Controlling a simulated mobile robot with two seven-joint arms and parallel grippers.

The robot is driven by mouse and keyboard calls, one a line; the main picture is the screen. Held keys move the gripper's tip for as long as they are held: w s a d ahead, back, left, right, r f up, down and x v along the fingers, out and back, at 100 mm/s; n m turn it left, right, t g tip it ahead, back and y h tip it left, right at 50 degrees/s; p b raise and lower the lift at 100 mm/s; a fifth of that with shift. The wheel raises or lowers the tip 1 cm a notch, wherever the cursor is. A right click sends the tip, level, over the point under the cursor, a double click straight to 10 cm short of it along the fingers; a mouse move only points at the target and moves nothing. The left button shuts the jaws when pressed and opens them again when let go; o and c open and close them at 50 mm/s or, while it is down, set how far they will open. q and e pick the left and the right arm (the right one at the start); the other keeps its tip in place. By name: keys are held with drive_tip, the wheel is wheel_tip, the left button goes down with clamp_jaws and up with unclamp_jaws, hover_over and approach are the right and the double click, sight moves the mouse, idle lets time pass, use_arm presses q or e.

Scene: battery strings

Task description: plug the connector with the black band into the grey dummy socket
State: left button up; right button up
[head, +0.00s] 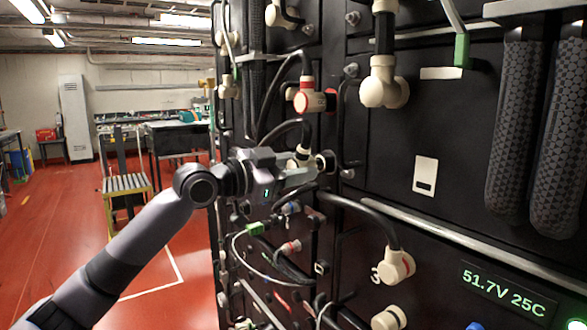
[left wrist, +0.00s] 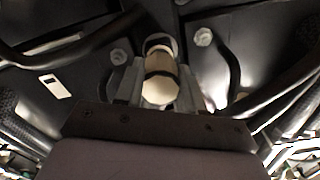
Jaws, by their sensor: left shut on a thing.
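My left gripper (head: 312,170) is at the rack front, pointing right. It is shut on a cream elbow connector with a dark band (head: 326,163). In the left wrist view the cream connector (left wrist: 160,88) sits between the two grey fingers, with a dark band across it. A black cable rises from behind the gripper in the head view. The far end of the connector meets a pale and dark ring in the wrist view; I cannot tell whether it is seated. The grey dummy socket is not clearly made out. My right gripper is not in view.
A red-banded connector (head: 309,102) is just above my gripper. Another cream connector (head: 397,265) is at lower right, with a black cable. Black handles and cables hang close around the gripper. A yellow slatted stool (head: 127,184) stands on the open red floor at left.

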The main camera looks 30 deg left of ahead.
use_arm(q)
drive_tip(key=shift+x, duration=0.95)
drive_tip(key=o, duration=1.2)
drive_tip(key=shift+o, duration=0.2)
drive_tip(key=shift+s, duration=0.1)
drive_tip(key=shift+b+v, duration=1.6)
drive_tip(key=shift+v, duration=1.9)
